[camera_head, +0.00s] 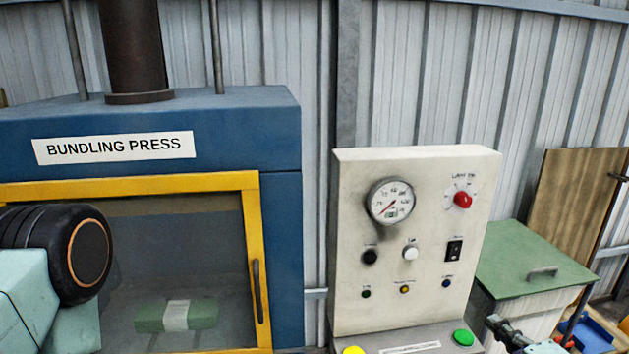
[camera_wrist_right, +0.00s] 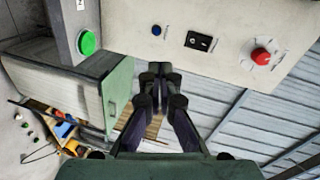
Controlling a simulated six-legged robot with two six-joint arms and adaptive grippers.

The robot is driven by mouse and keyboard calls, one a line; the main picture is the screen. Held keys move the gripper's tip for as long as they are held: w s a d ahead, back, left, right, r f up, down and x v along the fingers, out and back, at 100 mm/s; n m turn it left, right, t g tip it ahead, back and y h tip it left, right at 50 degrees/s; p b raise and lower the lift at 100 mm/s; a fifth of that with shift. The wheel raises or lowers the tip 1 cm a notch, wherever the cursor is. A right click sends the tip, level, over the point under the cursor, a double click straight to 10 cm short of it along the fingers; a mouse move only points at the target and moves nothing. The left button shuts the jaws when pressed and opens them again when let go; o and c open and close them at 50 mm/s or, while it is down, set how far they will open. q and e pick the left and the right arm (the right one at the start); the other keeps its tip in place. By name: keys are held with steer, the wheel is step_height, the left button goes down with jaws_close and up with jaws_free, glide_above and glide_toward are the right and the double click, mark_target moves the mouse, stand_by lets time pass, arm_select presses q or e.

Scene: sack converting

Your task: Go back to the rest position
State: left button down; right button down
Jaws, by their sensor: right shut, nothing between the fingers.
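My right gripper (camera_head: 497,323) shows at the bottom right of the head view, just right of the green button on the control panel. It is shut and empty. In the right wrist view its dark fingers (camera_wrist_right: 160,75) are together, with nothing between them. Part of my left arm shows at the left edge of the head view, but my left gripper is out of the picture.
The control panel (camera_head: 350,240) has a gauge (camera_head: 391,202), a red knob (camera_head: 462,200) and a green button (camera_head: 463,338). Left of it stands the bundling press (camera_head: 285,220), a green bundle (camera_head: 150,318) behind its yellow-framed door (camera_head: 252,225). A green-lidded bin (camera_head: 515,255) stands right.

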steer(key=s+a+f+n+g+b, duration=0.3)
steer(key=s+a+f+n+g, duration=0.15)
steer(key=f, duration=0.55)
steer(key=s+a+f+n+g+b, duration=0.35)
steer(key=s+a+f, duration=0.2)
steer(key=f, duration=0.35)
steer(key=s+a+f+n+g+b, duration=0.1)
steer(key=s+f+n+g+b, duration=0.2)
steer(key=s+f, duration=0.6)
steer(key=s+a+f+n+g+h+b, duration=0.1)
steer(key=s+a+f+n+g+b, duration=0.1)
steer(key=s+f+g+b, duration=0.3)
steer(key=s+f+n+b, duration=0.1)
steer(key=s+f+b, duration=0.1)
steer(key=s+f, duration=0.2)
steer(key=shift+s+a+n, duration=0.2)
steer(key=shift+s+n, duration=0.2)
steer(key=shift+s, duration=0.7)
